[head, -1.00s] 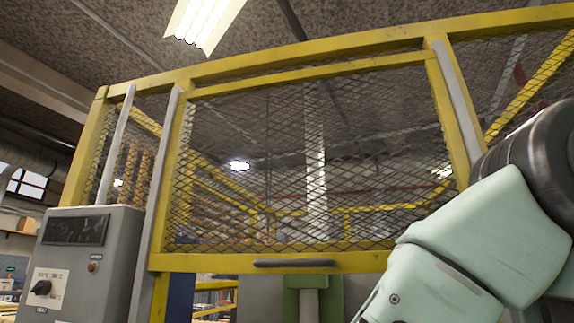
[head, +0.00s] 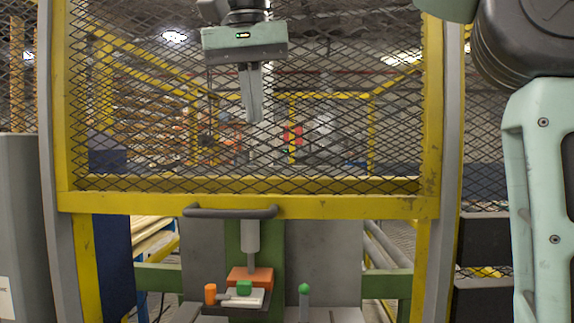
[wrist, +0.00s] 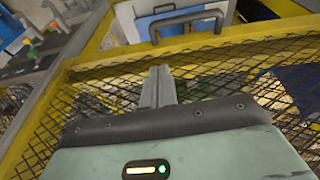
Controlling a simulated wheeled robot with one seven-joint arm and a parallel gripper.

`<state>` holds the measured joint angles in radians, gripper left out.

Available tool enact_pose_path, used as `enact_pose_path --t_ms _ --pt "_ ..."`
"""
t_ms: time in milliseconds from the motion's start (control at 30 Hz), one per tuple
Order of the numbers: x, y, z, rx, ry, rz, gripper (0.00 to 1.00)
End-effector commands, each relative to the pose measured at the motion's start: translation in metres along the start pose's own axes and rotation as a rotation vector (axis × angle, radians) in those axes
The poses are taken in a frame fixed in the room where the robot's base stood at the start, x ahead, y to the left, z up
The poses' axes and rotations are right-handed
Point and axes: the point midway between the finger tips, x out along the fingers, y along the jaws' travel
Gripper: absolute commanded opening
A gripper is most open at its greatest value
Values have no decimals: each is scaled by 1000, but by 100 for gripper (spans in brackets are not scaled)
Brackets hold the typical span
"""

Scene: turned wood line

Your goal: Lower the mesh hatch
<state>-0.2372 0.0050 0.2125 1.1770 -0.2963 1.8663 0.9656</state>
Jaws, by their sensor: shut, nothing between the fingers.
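The mesh hatch is a yellow frame (head: 340,207) filled with dark wire mesh, standing raised between two grey upright rails. Its bottom rail is above a gap that opens onto the work area. A dark bar handle (head: 230,211) is on that bottom rail, left of centre; the handle also shows in the wrist view (wrist: 186,18). My gripper (head: 253,118) is in front of the mesh, fingers down, shut and empty. It is above the handle and apart from it. In the wrist view the shut fingers (wrist: 157,72) point towards the bottom rail and handle.
Below the hatch are an orange block (head: 250,278), a green piece (head: 244,287), an orange cylinder (head: 210,293) and a green-topped peg (head: 304,288). A grey cabinet (head: 18,220) stands at the left. Dark bins (head: 484,240) are at the right.

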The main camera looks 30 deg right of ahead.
Motion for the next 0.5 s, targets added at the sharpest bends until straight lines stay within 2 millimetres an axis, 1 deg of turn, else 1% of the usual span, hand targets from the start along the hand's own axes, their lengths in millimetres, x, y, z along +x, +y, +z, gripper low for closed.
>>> enact_pose_path --t_ms 33,67,167,267,500 --pt "-5 3 -2 17 2 2 0" --pt "-4 4 -3 23 2 3 0" --pt "3 4 -3 27 2 7 0" --pt "16 5 -2 26 2 7 0" --pt "61 5 -2 24 0 7 0"
